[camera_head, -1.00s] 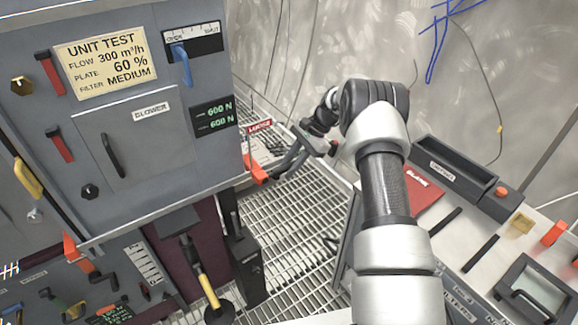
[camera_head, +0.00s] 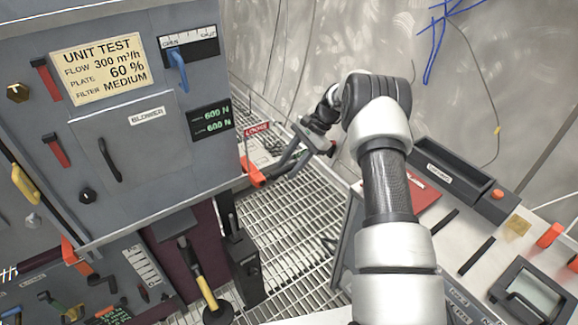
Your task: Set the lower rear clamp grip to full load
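An orange clamp grip (camera_head: 252,172) sticks out low at the right rear edge of the grey unit. My gripper (camera_head: 276,172) reaches down and left to it from the far side of my arm, its dark fingers at or very near the grip. At this size I cannot tell whether they touch it or close on it. A readout (camera_head: 211,119) on the unit's front shows two green lines, both 600 N; their small labels are not legible. A red sign (camera_head: 257,130), apparently reading LATCHED, stands just above the grip.
The grey unit (camera_head: 150,205) fills the left, with a blue lever (camera_head: 178,68), a test card (camera_head: 103,70) and red handles. A bench (camera_head: 480,225) with a dark tray (camera_head: 453,170) and red plate stands right. Grating floor (camera_head: 290,240) lies between them.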

